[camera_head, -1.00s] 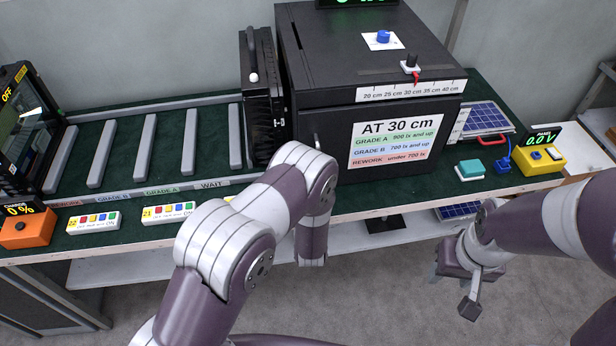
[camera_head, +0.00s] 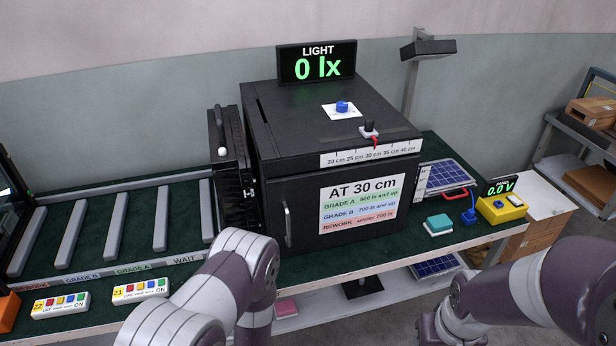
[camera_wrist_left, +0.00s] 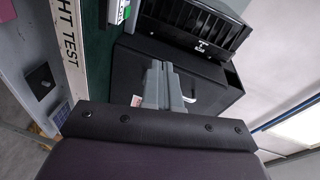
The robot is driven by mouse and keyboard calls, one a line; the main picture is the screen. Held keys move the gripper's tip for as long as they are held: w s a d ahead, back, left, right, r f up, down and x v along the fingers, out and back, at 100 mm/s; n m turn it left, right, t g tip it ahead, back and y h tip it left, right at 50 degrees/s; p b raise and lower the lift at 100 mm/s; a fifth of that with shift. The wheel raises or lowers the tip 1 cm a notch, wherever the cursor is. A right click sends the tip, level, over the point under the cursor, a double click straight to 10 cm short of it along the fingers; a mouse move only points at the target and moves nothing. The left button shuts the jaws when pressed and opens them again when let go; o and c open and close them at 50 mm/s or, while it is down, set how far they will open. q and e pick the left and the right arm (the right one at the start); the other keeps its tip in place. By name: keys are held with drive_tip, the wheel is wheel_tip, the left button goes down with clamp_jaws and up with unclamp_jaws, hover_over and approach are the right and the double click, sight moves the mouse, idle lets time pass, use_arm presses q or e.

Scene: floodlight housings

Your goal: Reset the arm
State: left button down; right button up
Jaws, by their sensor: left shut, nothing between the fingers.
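My left arm (camera_head: 225,285) comes in from the bottom left in the head view, in front of the bench. Its gripper is hidden there. In the left wrist view my left gripper (camera_wrist_left: 165,80) is shut and empty, its fingers together in front of the black test box (camera_wrist_left: 205,75). I cannot tell the gap to the box. My right arm (camera_head: 530,295) comes in from the right, and only the body of my right gripper (camera_head: 430,328) shows at the bottom edge. Its fingers are cut off.
The black box (camera_head: 285,120) stands on the green bench with its door closed. A finned black housing (camera_head: 232,170) is on its left beside the rollers (camera_head: 115,220). A light display (camera_head: 316,65) reads 0 lx. A yellow meter (camera_head: 500,208) and teal button (camera_head: 438,224) are at right.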

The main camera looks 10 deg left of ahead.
use_arm(q)
drive_tip(key=s+d+f+n+g+h, duration=0.3)
drive_tip(key=s+f+n+g, duration=0.55)
drive_tip(key=g, duration=0.25)
drive_tip(key=s+r+n+g+h, duration=0.1)
drive_tip(key=s+r+n+g, duration=0.4)
drive_tip(key=s+r, duration=0.75)
drive_tip(key=w+a+r+t, duration=0.1)
drive_tip(key=w+a+r, duration=0.1)
drive_tip(key=r, duration=0.5)
drive_tip(key=shift+w+a+r, duration=0.25)
drive_tip(key=shift+w+r, duration=0.05)
drive_tip(key=shift+w, duration=0.55)
drive_tip(key=shift+s, duration=0.1)
